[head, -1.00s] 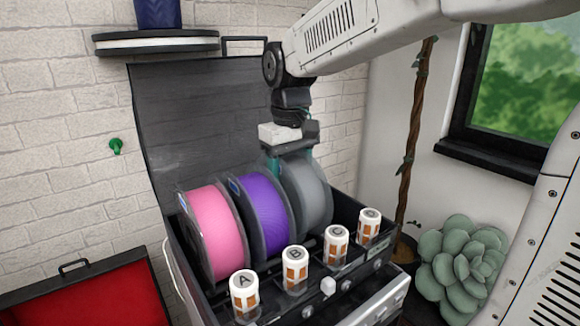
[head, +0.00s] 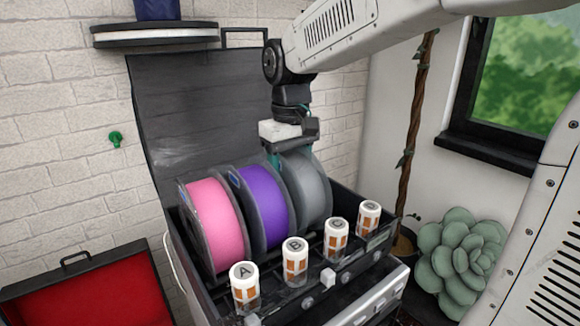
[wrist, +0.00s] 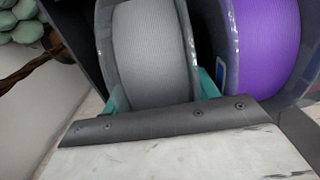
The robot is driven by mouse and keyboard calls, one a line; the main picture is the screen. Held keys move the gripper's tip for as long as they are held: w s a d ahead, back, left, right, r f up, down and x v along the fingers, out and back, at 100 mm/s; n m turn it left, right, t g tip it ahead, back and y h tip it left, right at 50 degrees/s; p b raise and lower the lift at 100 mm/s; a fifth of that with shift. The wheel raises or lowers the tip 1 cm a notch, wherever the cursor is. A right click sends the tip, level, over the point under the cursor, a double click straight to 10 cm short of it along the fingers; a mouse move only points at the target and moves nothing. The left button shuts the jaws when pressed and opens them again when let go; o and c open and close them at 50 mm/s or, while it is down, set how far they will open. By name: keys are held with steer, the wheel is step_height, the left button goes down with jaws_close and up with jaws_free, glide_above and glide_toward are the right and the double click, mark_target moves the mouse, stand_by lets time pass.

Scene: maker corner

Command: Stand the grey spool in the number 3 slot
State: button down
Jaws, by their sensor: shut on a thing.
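The grey spool (head: 312,190) stands upright in the black open-lidded box (head: 345,302), to the right of the purple spool (head: 262,205). My gripper (head: 288,160) is above it and shut on its upper rim. In the wrist view, the teal fingers (wrist: 160,92) sit at both sides of the grey spool (wrist: 152,50), with the purple spool (wrist: 268,45) close beside. The spool's lower part is hidden, so I cannot tell whether it rests on the box floor. No slot number is readable.
A pink spool (head: 213,225) stands at the left of the row. Several white-capped lettered canisters (head: 295,262) line the box's front. The raised lid (head: 195,115) is behind. A red-lined case (head: 90,295) lies at lower left, a succulent (head: 465,255) at right.

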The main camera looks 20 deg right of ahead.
steer(key=shift+c, duration=1.8)
jaws_free()
step_height(320, 180, up, 8)
steer(key=shift+f, duration=0.1)
steer(key=s+t, duration=0.1)
steer(key=s, duration=0.2)
steer(key=s+d+f+t, duration=0.1)
steer(key=s, duration=0.1)
steer(key=s+d+f+m+t, duration=0.1)
steer(key=s, duration=0.2)
steer(key=shift+s, duration=0.3)
steer(key=s+f+t, duration=0.1)
steer(key=s, duration=0.1)
steer(key=s+f, duration=0.2)
steer(key=s+d+f+m+t, duration=0.1)
steer(key=s, duration=0.1)
steer(key=shift+s+f+t, duration=0.3)
steer(key=shift+s+f, duration=0.05)
steer(key=shift+f, duration=0.05)
steer(key=s+f+g, duration=0.4)
steer(key=s, duration=0.4)
steer(key=shift+f, duration=0.35)
